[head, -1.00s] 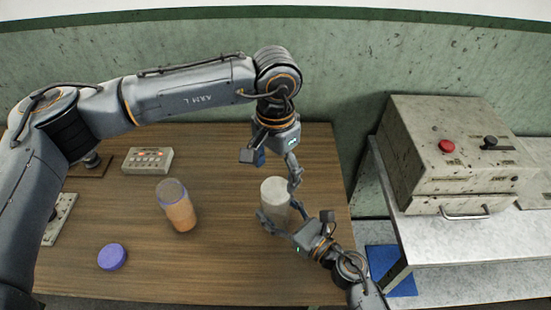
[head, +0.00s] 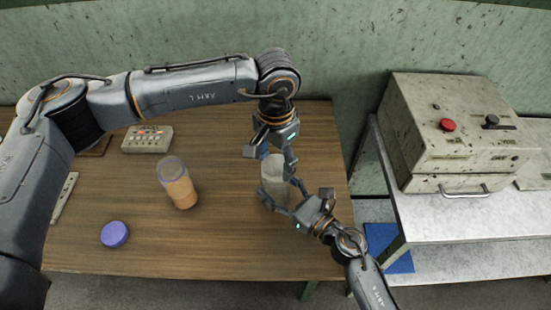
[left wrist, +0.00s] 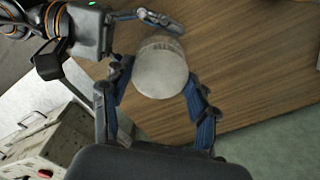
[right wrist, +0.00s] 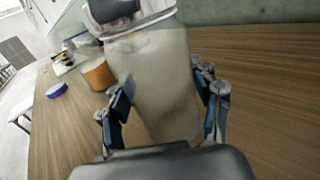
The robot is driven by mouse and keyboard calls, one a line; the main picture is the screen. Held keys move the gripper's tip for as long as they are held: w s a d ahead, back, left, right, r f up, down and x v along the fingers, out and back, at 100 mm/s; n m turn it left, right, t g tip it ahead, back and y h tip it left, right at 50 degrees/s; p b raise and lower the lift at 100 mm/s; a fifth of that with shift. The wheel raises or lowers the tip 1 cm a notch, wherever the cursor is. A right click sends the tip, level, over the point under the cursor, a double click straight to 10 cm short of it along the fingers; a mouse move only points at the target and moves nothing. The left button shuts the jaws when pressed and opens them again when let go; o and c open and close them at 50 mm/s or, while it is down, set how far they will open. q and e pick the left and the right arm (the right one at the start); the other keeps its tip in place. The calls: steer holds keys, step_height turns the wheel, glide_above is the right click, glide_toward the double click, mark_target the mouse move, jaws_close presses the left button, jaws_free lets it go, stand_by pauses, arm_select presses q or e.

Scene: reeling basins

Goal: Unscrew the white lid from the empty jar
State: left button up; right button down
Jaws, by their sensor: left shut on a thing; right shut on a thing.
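In the left wrist view I look down on the round white lid (left wrist: 160,68). My left gripper (left wrist: 157,88) is shut on the lid, with one finger on each side. My right gripper (right wrist: 165,105) is shut on the jar's body below the lid. In the head view the left gripper (head: 276,158) partly hides the lid, and the right gripper (head: 280,197) reaches in from the lower right.
An orange-filled container (head: 179,188) stands left of the jar, with a loose purple lid (head: 114,234) near it. A box with buttons (head: 147,139) lies at the back left. A beige machine (head: 450,130) stands on the metal bench at right. The table's front is clear.

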arm_select(q)
steer(key=n, duration=1.3)
steer(key=shift+n, duration=0.4)
steer(key=n, duration=0.3)
steer(key=shift+n, duration=0.4)
steer(key=n, duration=0.7)
steer(key=shift+n, duration=0.4)
steer(key=n, duration=0.3)
steer(key=shift+n, duration=0.4)
steer(key=n, duration=0.5)
steer(key=shift+n, duration=0.4)
steer(key=n, duration=0.5)
steer(key=shift+n, duration=0.4)
steer(key=n, duration=0.9)
steer(key=shift+n, duration=0.4)
steer(key=n, duration=0.3)
steer(key=shift+r+n, duration=0.1)
steer(key=shift+n, duration=0.2)
